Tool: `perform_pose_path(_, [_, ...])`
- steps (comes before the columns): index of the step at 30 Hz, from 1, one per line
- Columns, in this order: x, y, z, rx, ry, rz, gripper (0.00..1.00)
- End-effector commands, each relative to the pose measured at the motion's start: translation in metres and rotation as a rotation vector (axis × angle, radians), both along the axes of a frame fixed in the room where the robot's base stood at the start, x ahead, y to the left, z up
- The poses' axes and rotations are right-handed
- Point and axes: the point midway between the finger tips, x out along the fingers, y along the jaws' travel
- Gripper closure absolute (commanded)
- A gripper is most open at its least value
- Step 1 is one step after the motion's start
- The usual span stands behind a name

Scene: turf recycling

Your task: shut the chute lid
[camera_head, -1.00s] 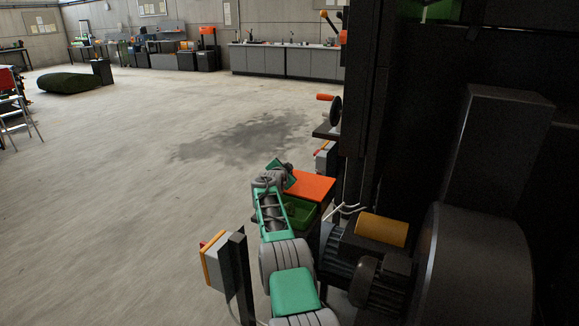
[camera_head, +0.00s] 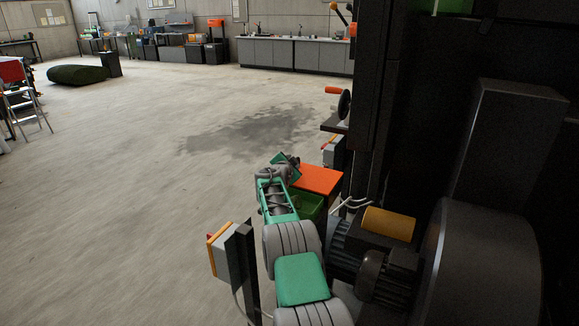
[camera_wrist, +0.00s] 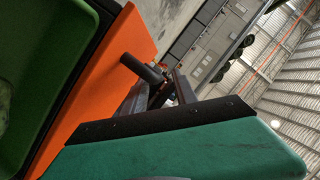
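The chute lid looks to be the flat orange panel (camera_head: 319,180); it also fills a slanted band in the wrist view (camera_wrist: 113,72). Beside it is a green open-topped box (camera_head: 312,206), whose green inside shows at the left of the wrist view (camera_wrist: 40,60). A short dark cylindrical handle (camera_wrist: 141,68) stands at the orange panel's edge in the wrist view. My gripper (camera_head: 282,166) is at the panel's left side in the head view. In the wrist view its dark fingers (camera_wrist: 158,94) are close to the handle, partly hidden by a teal panel; a grip on it cannot be made out.
A dark machine with a motor (camera_head: 386,273) and yellow cover (camera_head: 388,223) stands close on the right. A post with a yellow-edged control box (camera_head: 222,250) is left of my arm. A crank wheel (camera_head: 344,104) is beyond the panel. Open floor (camera_head: 130,180) lies left.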

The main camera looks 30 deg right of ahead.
Motion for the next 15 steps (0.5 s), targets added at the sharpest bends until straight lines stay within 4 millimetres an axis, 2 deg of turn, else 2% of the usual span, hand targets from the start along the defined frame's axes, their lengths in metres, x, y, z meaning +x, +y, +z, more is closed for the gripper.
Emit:
perform_pose_path(9, [-0.029,0.032,0.014,-0.001,-0.001,0.001,0.66])
perform_pose_path(15, [-0.034,0.037,0.015,0.000,-0.001,0.001,0.66])
